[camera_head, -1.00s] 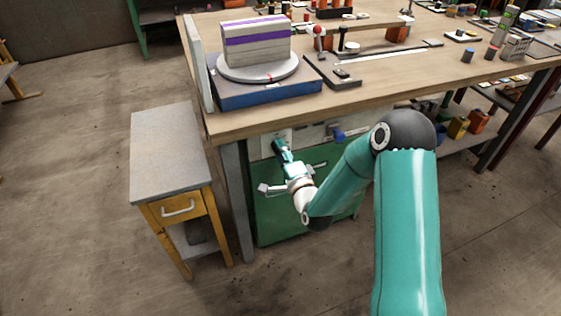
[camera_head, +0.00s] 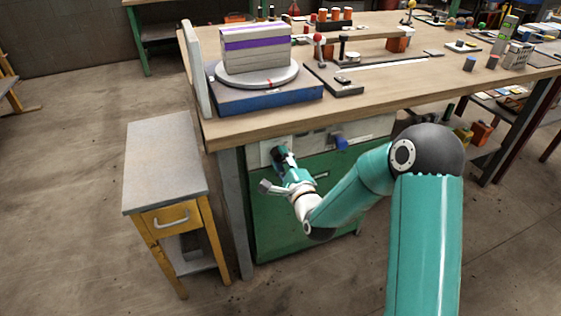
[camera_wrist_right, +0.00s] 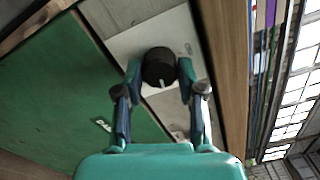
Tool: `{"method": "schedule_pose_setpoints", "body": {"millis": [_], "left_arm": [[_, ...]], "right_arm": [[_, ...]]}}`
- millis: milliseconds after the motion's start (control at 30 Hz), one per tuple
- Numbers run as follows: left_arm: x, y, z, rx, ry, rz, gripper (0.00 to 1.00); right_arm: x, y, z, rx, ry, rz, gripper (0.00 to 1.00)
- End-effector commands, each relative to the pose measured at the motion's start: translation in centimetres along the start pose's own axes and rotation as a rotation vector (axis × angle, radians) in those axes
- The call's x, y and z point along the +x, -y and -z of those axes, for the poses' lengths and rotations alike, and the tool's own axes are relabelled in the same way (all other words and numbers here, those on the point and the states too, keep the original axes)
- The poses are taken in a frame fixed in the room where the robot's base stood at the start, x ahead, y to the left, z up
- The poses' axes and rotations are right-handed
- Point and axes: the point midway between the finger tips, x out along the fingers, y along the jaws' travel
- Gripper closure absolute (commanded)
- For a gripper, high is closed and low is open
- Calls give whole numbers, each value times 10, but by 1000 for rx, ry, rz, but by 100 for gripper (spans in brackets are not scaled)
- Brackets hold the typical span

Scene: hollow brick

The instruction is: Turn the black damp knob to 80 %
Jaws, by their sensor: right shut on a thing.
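The black damp knob (camera_wrist_right: 159,66) sits on a pale panel (camera_wrist_right: 130,45) on the front of the bench. It is round, with a light pointer mark near its lower edge in the right wrist view. My right gripper (camera_wrist_right: 158,76) has its two fingertips on opposite sides of the knob and is shut on it. In the head view my right gripper (camera_head: 283,160) reaches the panel under the bench top, and its fingers mostly hide the knob. Scale marks around the knob are too small to read. My left gripper is not in view.
A green cabinet door (camera_head: 335,195) lies below. The bench top (camera_head: 375,95) overhangs the panel, carrying a turntable (camera_head: 257,78) with a striped block (camera_head: 255,52). A small side table (camera_head: 165,160) stands at left.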

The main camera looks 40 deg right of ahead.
Motion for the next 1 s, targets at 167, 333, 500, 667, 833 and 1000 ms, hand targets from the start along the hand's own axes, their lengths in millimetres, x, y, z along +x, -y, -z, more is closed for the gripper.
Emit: {"method": "schedule_pose_setpoints", "body": {"millis": [167, 333, 500, 667, 833, 1000], "left_arm": [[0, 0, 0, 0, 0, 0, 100], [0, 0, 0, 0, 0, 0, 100], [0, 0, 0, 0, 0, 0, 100], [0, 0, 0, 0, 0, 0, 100], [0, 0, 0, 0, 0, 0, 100], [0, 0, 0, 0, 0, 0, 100]], "right_arm": [[-2, -6, 5, 2, -14, -16, 56], [-1, -5, 3, 1, -9, -12, 36], [-1, -3, 2, 0, -6, -7, 36], [-4, -2, 2, 0, -4, -6, 36], [-23, -3, 2, 0, -5, -8, 36], [-51, -3, 2, 1, -6, -10, 36]]}}
